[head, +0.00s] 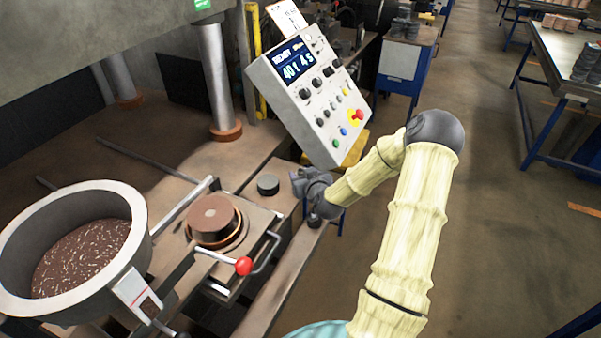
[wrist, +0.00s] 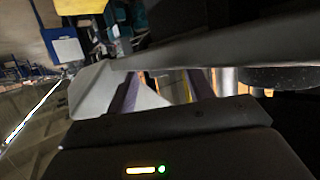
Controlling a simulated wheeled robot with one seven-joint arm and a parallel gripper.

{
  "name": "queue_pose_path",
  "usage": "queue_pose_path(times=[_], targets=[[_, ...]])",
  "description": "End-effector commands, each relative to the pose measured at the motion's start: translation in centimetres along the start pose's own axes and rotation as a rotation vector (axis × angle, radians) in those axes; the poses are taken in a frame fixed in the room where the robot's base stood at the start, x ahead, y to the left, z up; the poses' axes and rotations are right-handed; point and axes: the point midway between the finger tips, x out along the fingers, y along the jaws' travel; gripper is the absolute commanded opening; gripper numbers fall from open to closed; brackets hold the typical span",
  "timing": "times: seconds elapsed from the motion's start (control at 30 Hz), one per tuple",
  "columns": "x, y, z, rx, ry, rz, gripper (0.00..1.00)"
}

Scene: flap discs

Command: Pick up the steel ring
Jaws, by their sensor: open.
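My gripper (head: 300,183) is at the end of my pale-sleeved arm, over the right end of the press bench, just right of a short dark grey cylinder (head: 268,184). It is open, with no object seen held in it. A small dark round piece (head: 314,221) shows just below my gripper, partly covered by my arm. I cannot tell for sure which piece is the steel ring. In the wrist view a pale grey finger (wrist: 93,90) shows at left, and a dark speckled round edge (wrist: 283,77) shows at right, partly hidden.
A round mould with a brown disc (head: 211,214) sits left of my gripper, with a red-knobbed lever (head: 243,265) in front. A large metal bowl (head: 140,230) holds brown mix. A tilted control panel (head: 315,95) stands close behind my gripper. Floor at right is open.

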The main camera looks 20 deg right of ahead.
Motion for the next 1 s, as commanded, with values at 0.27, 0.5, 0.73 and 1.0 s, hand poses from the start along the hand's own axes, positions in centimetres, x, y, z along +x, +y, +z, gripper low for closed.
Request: queue_pose_path(times=[0.27, 0.5, 0.73, 1.0], targets=[[-0.02, 0.01, -0.01, 0.000, 0.000, 0.000, 0.30], [-0.02, 0.00, -0.01, 0.000, 0.000, 0.000, 0.07], [-0.03, -0.02, 0.03, 0.000, -0.001, -0.001, 0.07], [-0.22, 0.00, -0.60, -0.002, 0.000, 0.000, 0.07]])
